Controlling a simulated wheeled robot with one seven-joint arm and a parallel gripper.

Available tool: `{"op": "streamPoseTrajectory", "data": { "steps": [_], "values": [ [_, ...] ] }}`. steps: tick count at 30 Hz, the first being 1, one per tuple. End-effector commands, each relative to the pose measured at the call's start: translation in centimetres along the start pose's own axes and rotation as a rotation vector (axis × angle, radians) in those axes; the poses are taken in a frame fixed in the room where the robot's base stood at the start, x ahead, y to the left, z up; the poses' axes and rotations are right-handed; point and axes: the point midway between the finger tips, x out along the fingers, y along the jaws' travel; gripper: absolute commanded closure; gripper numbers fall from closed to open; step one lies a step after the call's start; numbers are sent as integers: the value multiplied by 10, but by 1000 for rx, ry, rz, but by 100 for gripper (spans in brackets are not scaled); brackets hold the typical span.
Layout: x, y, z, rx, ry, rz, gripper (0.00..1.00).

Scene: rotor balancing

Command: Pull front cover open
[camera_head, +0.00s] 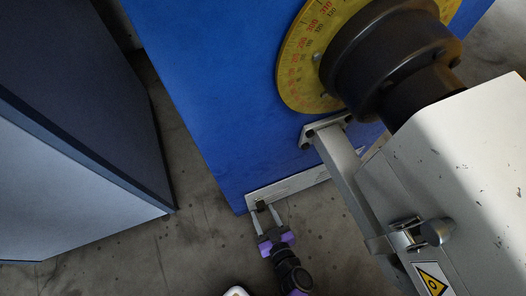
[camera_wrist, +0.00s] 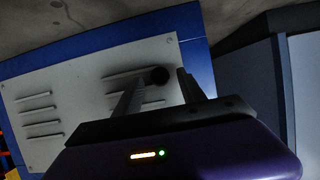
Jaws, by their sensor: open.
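The front cover appears to be the pale grey louvred panel (camera_wrist: 65,75) low on the blue machine. In the wrist view it fills the left and middle, with slots and a round black knob (camera_wrist: 159,75). In the head view the cover (camera_head: 300,183) shows as a narrow light strip at the machine's foot, with the dark knob (camera_head: 261,205) near its left end. My gripper (camera_head: 265,209) is open at the knob. In the wrist view the knob lies between the two fingertips (camera_wrist: 161,78). Whether either finger touches it I cannot tell. The cover looks flush with the machine.
A dark blue-grey cabinet (camera_head: 85,130) stands left of the machine, with bare floor (camera_head: 185,165) between. A yellow graduated dial (camera_head: 297,75) and a black rotor hub (camera_head: 375,65) are above. A pale housing (camera_head: 465,180) with a latch and warning label takes the right.

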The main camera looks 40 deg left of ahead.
Motion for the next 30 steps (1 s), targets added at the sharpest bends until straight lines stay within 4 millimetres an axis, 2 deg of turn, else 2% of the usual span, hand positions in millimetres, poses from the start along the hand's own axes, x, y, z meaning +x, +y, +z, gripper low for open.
{"op": "streamPoseTrajectory", "data": {
  "steps": [4, 13, 14, 18, 21, 30],
  "values": [
    [10, 0, 1, -1, 0, -1, 52],
    [12, 0, 0, 0, 0, 0, 52],
    [11, 0, 0, 0, 0, 0, 56],
    [11, 0, 0, 0, 0, 0, 84],
    [11, 0, 0, 0, 0, 0, 100],
    [11, 0, 0, 0, 0, 0, 100]
  ]
}}
